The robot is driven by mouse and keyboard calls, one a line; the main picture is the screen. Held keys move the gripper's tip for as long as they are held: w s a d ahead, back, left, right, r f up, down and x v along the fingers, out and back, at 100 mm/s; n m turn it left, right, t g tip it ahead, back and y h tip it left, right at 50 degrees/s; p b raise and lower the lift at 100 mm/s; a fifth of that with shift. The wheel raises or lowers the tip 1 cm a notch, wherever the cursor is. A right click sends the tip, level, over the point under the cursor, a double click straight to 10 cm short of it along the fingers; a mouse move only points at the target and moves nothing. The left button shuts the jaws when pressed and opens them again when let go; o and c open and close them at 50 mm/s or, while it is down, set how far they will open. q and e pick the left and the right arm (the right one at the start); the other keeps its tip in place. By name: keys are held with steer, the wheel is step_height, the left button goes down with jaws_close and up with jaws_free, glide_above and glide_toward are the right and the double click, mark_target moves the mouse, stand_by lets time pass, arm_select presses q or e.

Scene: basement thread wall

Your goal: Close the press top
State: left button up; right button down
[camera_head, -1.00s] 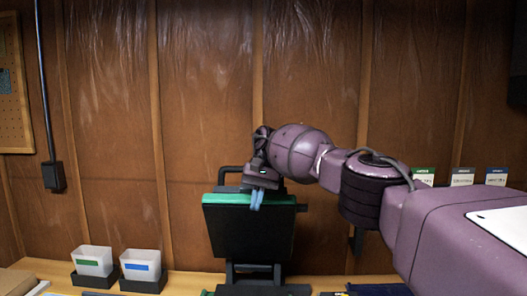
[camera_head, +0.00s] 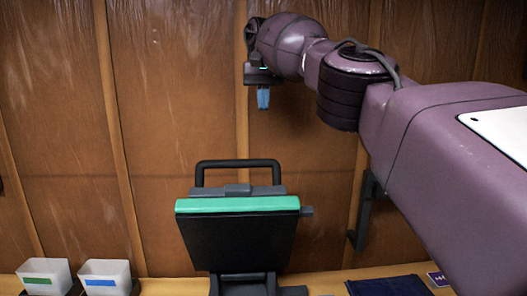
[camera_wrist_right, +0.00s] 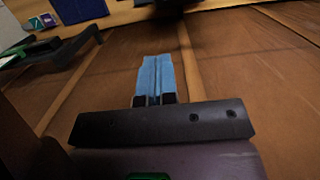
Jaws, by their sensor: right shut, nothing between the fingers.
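The press top (camera_head: 238,232) is a dark plate with a green front edge and a dark bar handle (camera_head: 237,163) behind it. It stands raised and tilted on a dark base (camera_head: 245,286) on the bench. My right gripper (camera_head: 263,98) has blue fingers pointing down, shut and empty, in the air above the press top and apart from it. My left gripper is not in view.
Two white bins with a green label (camera_head: 44,276) and a blue label (camera_head: 105,277) stand left of the press. A dark blue mat (camera_head: 388,286) lies to its right. A dark bracket (camera_head: 366,212) is on the wood-panelled wall (camera_head: 180,110) behind.

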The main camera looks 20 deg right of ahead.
steer(key=s+a+f+b, duration=0.1)
steer(key=s+f+b, duration=0.3)
steer(key=f, duration=0.6)
steer(key=shift+f+b, duration=0.3)
steer(key=shift+b, duration=0.7)
steer(key=shift+a, duration=0.1)
steer(key=shift+s, duration=0.1)
